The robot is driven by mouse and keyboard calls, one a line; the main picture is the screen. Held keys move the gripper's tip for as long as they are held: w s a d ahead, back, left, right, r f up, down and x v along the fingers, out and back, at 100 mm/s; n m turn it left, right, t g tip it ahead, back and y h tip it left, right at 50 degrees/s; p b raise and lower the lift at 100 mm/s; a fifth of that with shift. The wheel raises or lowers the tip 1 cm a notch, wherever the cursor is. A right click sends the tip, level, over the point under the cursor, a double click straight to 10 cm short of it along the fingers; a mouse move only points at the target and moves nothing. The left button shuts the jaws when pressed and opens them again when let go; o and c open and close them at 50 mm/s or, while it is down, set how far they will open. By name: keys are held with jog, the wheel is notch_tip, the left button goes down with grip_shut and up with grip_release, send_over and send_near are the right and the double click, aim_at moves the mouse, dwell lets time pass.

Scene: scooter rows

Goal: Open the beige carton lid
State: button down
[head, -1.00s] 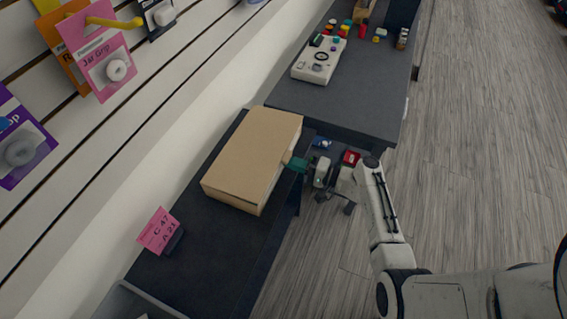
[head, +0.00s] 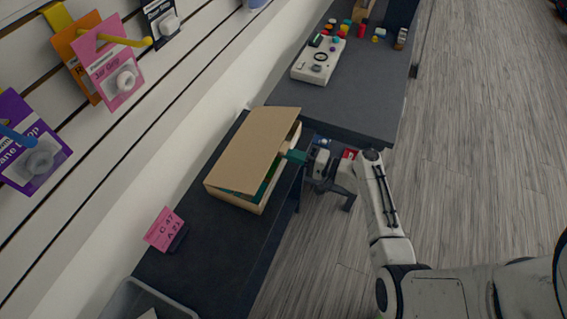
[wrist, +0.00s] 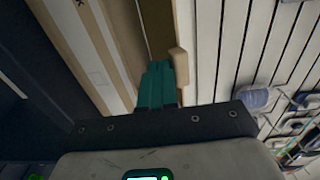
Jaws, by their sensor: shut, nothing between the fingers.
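The beige carton (head: 237,202) sits on the dark lower shelf. Its lid (head: 252,145) is tilted up along the right edge, and a gap shows a green inside. The lid stays low along the wall side. My gripper (head: 296,156) is at the carton's right side, its teal fingers at the raised lid edge. In the wrist view the fingers (wrist: 157,84) are together with nothing between them, beside a small beige tab (wrist: 180,66) at the lid's edge. Whether they touch the lid is hard to tell.
A grey bin (head: 125,300) is at the bottom left. A higher dark table (head: 350,95) with a white device (head: 318,60) stands behind. Floor is clear on the right.

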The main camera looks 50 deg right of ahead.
aim_at(288, 143)
jog(key=shift+r, duration=0.15)
jog(key=r+p, duration=0.2)
jog(key=r, duration=0.1)
jog(key=w+r+p, duration=0.1)
jog(key=shift+a+r+p, duration=0.2)
jog(key=shift+r+p, duration=0.15)
dwell(0.7)
dwell(0.3)
jog(key=shift+w+a+r+p, duration=0.2)
jog(key=shift+w+r, duration=0.35)
jog(key=shift+r, duration=0.05)
jog(key=shift+w+a+r+p, duration=0.2)
jog(key=shift+w+r+p, duration=0.05)
jog(key=shift+w+r, duration=0.3)
jog(key=shift+w+a+r+p, duration=0.2)
jog(key=shift+w+r, duration=0.3)
jog(key=shift+r, duration=0.1)
jog(key=shift+w, duration=0.1)
jog(key=shift+r+b+x, duration=0.15)
jog(key=shift+r+x, duration=0.05)
jog(key=shift+x, duration=0.6)
jog(key=shift+r+b+x, duration=0.1)
jog(key=shift+r+x, duration=0.05)
jog(key=shift+x, duration=0.65)
jog(key=shift+r+b+x, duration=0.15)
jog(key=shift+r+x, duration=0.05)
jog(key=shift+x, duration=0.6)
